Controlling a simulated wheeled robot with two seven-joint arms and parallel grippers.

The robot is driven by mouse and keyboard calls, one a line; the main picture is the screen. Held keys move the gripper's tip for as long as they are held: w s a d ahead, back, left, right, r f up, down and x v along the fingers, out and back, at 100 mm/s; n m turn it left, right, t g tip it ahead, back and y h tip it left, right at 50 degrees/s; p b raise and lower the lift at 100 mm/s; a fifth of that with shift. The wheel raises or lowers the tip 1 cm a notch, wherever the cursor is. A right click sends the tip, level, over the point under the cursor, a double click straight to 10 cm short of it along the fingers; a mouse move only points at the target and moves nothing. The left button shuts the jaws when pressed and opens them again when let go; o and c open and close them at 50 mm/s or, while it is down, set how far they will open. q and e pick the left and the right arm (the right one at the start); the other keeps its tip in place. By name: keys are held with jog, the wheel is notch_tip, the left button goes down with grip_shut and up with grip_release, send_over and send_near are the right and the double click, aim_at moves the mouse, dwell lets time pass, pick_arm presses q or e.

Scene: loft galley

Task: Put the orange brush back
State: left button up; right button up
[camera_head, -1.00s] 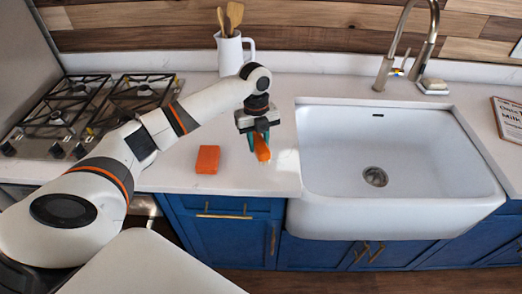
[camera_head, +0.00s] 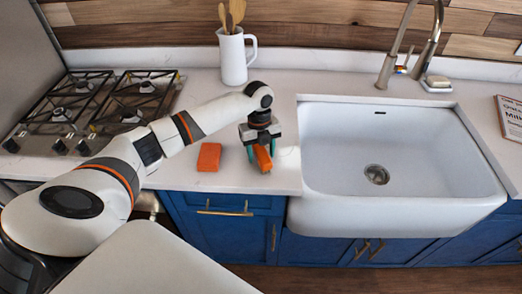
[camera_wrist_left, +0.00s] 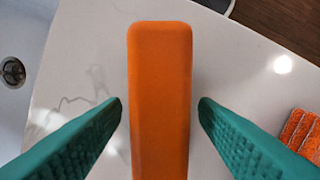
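The orange brush (camera_head: 263,160) lies on the white countertop just left of the sink, its far part hidden under my left gripper. In the left wrist view the orange brush (camera_wrist_left: 160,95) runs lengthwise between the two green fingers. My left gripper (camera_head: 259,154) is low over the brush with one finger on each side. In the left wrist view the left gripper (camera_wrist_left: 160,110) is open, with a narrow gap between each fingertip and the brush. My right gripper is not in view.
A white jug (camera_head: 233,60) with wooden utensils stands behind. The gas hob (camera_head: 95,110) is at the left, the white sink (camera_head: 400,210) at the right. The counter's front edge is close.

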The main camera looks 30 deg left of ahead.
aim_at(259, 147)
pick_arm(q)
jog(key=shift+r, duration=0.15)
notch_tip(259, 147, up, 12)
jog(key=a+b, duration=0.1)
jog(key=b, duration=0.1)
jog(key=shift+w, duration=0.4)
dwell(0.4)
